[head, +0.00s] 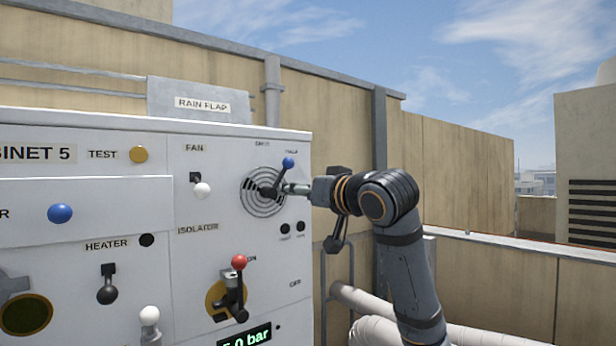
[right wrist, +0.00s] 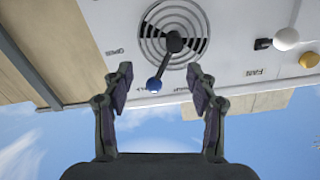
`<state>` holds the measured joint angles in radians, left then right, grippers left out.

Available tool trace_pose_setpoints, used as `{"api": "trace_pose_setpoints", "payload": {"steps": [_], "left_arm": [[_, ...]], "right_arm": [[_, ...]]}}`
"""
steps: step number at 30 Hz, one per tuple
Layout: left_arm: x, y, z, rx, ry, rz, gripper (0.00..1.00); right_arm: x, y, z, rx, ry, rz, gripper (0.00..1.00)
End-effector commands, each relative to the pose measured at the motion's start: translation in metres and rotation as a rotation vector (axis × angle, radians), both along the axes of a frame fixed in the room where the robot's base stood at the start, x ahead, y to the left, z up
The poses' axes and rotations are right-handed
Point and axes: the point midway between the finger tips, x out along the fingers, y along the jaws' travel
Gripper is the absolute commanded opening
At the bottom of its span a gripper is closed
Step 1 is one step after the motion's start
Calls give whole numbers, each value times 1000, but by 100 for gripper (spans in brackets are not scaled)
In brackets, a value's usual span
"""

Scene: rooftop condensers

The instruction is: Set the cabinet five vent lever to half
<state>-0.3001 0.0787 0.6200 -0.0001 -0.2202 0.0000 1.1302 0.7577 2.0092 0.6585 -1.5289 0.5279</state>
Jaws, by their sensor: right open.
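The vent lever is a dark arm on a round striped dial (head: 249,205) on the cabinet five panel, with a blue knob (head: 288,162) at its end. The lever points up and right, its knob just below a small label that seems to read HALF. My right gripper (head: 288,188) is at the dial's right side, partly covering it. In the right wrist view the picture is upside down; the blue knob (right wrist: 154,85) lies between the spread fingers of the right gripper (right wrist: 160,76), with gaps on both sides. An OPEN label is left of the dial there. My left gripper is out of view.
A fan switch with a white knob (head: 202,190) is left of the dial. Below is the isolator lever with a red knob (head: 239,262). A rain flap (head: 200,100) stands behind the cabinet top; pipes (head: 480,338) run at lower right.

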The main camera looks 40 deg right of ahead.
Motion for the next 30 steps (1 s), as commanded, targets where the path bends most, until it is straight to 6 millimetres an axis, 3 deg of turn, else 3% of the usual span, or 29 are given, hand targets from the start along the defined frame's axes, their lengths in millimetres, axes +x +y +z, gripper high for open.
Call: {"api": "trace_pose_setpoints", "payload": {"steps": [11, 14, 24, 30], "left_arm": [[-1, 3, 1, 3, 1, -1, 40], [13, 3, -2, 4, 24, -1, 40], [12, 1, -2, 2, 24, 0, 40], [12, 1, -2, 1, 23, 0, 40]], "right_arm": [[0, 0, 1, 1, 0, 1, 58], [0, 1, 6, 3, -2, 3, 58], [-1, 2, 70, 3, -4, 3, 58], [-2, 1, 96, 0, -1, 1, 58]]}}
